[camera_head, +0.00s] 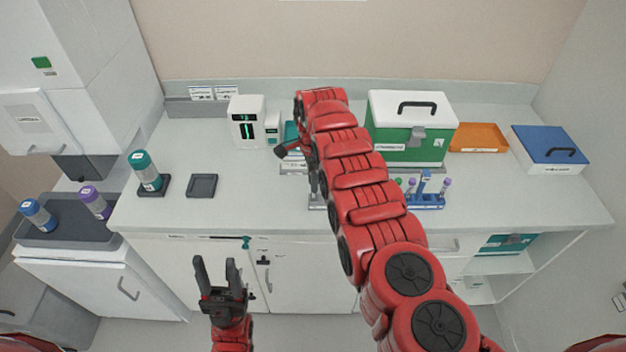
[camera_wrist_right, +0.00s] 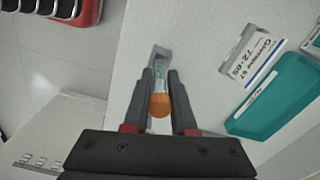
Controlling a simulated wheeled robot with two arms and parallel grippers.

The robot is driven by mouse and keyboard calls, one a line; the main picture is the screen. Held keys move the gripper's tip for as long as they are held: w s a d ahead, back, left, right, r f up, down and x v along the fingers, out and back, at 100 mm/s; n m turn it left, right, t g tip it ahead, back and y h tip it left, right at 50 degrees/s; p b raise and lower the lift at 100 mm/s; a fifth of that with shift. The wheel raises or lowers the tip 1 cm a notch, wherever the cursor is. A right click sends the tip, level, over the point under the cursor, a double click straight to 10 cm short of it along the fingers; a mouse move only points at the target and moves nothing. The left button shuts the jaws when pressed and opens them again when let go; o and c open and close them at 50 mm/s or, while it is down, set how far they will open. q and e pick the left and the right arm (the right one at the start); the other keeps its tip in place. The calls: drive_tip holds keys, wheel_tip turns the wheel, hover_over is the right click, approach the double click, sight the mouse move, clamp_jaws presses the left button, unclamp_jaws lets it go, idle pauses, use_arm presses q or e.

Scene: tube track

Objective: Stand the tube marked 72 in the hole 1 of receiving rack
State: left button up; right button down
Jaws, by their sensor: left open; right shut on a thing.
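My right gripper (camera_wrist_right: 158,88) is shut on a tube with an orange cap (camera_wrist_right: 160,104) and a pale label with green marks. No number can be read on it. A small grey piece (camera_wrist_right: 160,52) shows beyond the tube's far end; I cannot tell whether they touch. In the head view my right arm hides this tube and most of the right gripper. A blue rack (camera_head: 428,203) holding several capped tubes stands on the counter right of my arm; its hole numbers are unreadable. My left gripper (camera_head: 218,268) is open and empty in front of the counter.
A green-and-white box (camera_head: 411,128), orange tray (camera_head: 478,138) and blue-lidded box (camera_head: 551,150) stand at the back right. A teal container (camera_wrist_right: 278,95) and a printed card (camera_wrist_right: 248,55) lie near my right gripper. A teal-capped bottle (camera_head: 146,170) stands left.

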drive_tip(key=shift+f, duration=0.2)
drive_tip(key=shift+f+b, duration=0.4)
drive_tip(key=shift+f, duration=0.15)
drive_tip(key=shift+f+b, duration=0.5)
drive_tip(key=shift+b, duration=0.3)
drive_tip(key=c, duration=0.7)
unclamp_jaws()
drive_tip(key=shift+o, duration=0.2)
drive_tip(key=shift+r, duration=0.1)
